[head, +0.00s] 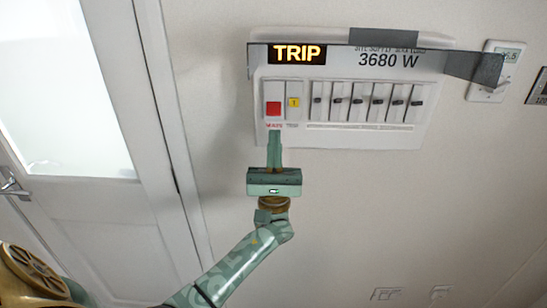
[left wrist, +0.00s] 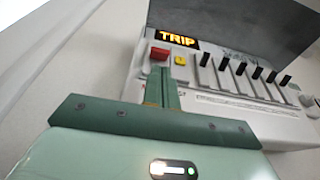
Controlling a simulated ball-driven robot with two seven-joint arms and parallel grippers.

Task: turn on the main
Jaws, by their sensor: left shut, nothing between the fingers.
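The main switch (head: 273,103) is the red rocker at the left end of a white breaker panel (head: 370,143) on the wall. It also shows as a red block in the left wrist view (left wrist: 159,55). An orange TRIP display (head: 297,54) is lit above it. A yellow test button (head: 294,103) sits just right of the red switch. My left gripper (head: 274,135) is shut and empty, its fingertips just below the red switch. In the left wrist view the fingertips (left wrist: 163,72) appear close under it; I cannot tell if they touch. My right gripper is not in view.
Several black-levered breakers (head: 367,100) line the panel to the right. A grey cover flap (head: 474,67) juts out above them. A thermostat (head: 497,70) hangs at the right. A door with a window (head: 60,90) stands at the left. The wall below is mostly clear.

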